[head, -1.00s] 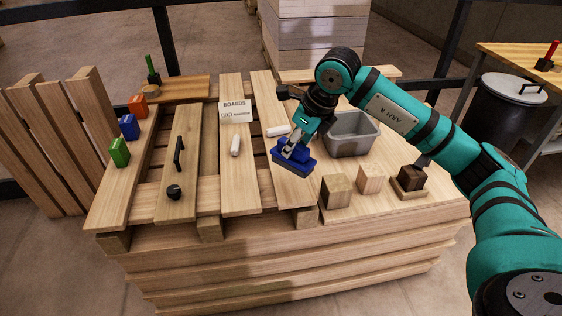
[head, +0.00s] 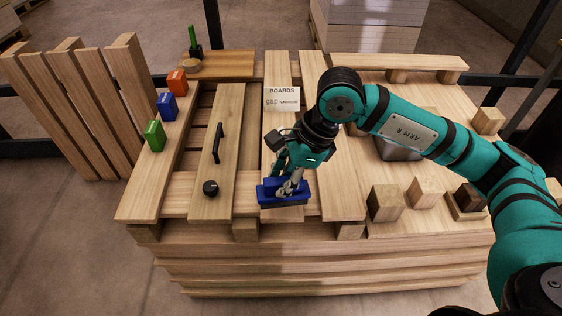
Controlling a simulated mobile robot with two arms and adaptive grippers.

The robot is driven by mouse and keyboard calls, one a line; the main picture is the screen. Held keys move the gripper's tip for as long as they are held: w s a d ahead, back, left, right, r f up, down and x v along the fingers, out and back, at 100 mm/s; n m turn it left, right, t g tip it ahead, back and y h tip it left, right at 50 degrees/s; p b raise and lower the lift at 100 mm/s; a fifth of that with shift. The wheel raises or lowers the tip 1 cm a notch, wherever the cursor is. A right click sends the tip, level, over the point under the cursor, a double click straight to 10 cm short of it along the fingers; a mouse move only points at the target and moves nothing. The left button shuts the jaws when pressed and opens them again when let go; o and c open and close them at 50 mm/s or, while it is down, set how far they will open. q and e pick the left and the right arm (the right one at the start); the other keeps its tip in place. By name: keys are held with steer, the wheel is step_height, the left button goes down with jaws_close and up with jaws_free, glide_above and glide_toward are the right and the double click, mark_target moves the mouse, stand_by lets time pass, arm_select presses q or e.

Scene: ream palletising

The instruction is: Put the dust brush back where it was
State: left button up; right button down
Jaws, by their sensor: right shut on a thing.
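The dust brush (head: 268,194) is a blue block with a dark underside. My right gripper (head: 289,186) is shut on its top and holds it roughly level. In the head view the brush is over the front end of the third pallet board (head: 279,145), near the pallet's front edge. I cannot tell whether its underside touches the wood or hangs just above it. My left gripper is not in view.
A board with a black handle (head: 218,143) and a black knob (head: 210,188) lies to the left. Green (head: 154,136), blue (head: 167,106) and orange (head: 177,82) blocks line the left board. Wooden cubes (head: 386,202) stand to the right. My arm partly hides a grey bin (head: 398,152).

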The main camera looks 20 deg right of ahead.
steer(key=shift+w+d+f, duration=0.35)
steer(key=shift+w+f, duration=0.35)
steer(key=shift+w, duration=0.65)
steer(key=shift+w+d+f, duration=0.3)
steer(key=shift+w+f, duration=0.45)
steer(key=shift+w, duration=0.6)
steer(key=shift+w+d+f, duration=0.35)
steer(key=shift+w+f, duration=0.35)
steer(key=shift+w, duration=0.65)
steer(key=c, duration=1.4)
jaws_free()
steer(key=o, duration=0.5)
steer(key=shift+c, duration=0.2)
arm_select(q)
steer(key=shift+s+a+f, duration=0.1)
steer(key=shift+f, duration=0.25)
arm_select(e)
steer(key=shift+r, duration=0.15)
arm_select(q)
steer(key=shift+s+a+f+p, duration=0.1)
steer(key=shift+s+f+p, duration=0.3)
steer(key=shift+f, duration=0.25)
arm_select(e)
steer(key=v, duration=1.1)
steer(key=shift+d+r, duration=0.3)
